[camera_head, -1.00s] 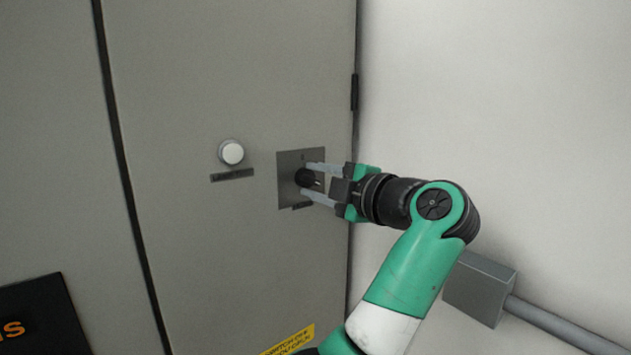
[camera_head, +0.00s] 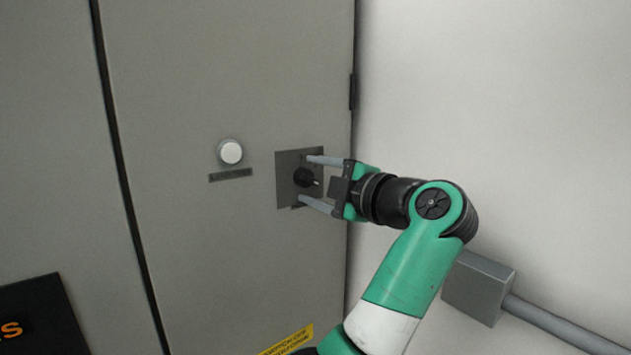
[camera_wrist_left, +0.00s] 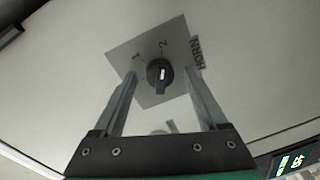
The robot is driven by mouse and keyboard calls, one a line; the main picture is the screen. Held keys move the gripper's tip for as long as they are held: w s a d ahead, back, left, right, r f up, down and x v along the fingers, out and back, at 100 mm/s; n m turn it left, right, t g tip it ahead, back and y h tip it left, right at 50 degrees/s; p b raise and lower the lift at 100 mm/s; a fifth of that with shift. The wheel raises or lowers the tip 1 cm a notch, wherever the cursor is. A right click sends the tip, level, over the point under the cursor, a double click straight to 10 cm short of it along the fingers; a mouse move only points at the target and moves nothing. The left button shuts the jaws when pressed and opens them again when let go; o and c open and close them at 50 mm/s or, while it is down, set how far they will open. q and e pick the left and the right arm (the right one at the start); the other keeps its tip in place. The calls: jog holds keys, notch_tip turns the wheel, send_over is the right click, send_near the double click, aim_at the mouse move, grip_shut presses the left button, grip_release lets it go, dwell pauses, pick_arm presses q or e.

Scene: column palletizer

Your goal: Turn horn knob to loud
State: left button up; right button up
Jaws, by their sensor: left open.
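The black horn knob (camera_head: 305,178) sits on a square grey plate (camera_head: 286,197) on the cabinet door. In the left wrist view the knob (camera_wrist_left: 154,81) has a pale pointer mark that lies near upright in that picture. My left gripper (camera_head: 304,179) is open, with one finger above and one below the knob in the head view. In the wrist view both fingers stand apart from the knob, one on each side. My right gripper is not in view.
A white round button (camera_head: 231,152) with a dark label strip is left of the plate. A yellow label (camera_head: 289,341) is low on the door. A grey box with a conduit (camera_head: 480,287) is on the pale wall at right.

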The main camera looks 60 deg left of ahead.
pick_arm(q)
jog(key=v, duration=1.1)
jog(key=shift+d, duration=0.3)
jog(key=shift+r, duration=0.1)
